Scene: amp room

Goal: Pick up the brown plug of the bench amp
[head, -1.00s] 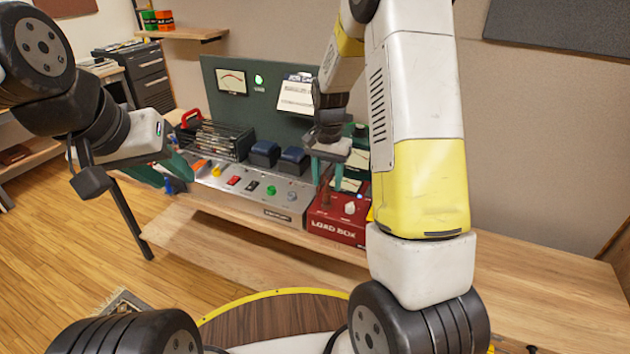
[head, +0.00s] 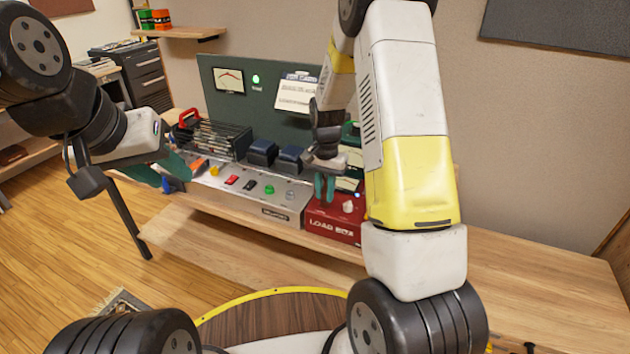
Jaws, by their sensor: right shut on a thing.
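The red box labelled LOAD BOX (head: 333,229) stands on the bench at the right end of the grey amp panel (head: 235,196). My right gripper (head: 325,194) points down over the left part of the red box, its green fingers close together. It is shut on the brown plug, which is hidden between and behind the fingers. I cannot tell whether the plug is still seated in the box. My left gripper (head: 165,176) is open and empty off the left end of the panel, away from the plug.
A white knob (head: 348,206) sits on the red box close to the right fingers. Dark blue blocks (head: 275,156) and a black rack (head: 215,139) stand behind the panel. A green board (head: 228,103) with a meter rises behind. The bench's right side (head: 530,275) is clear.

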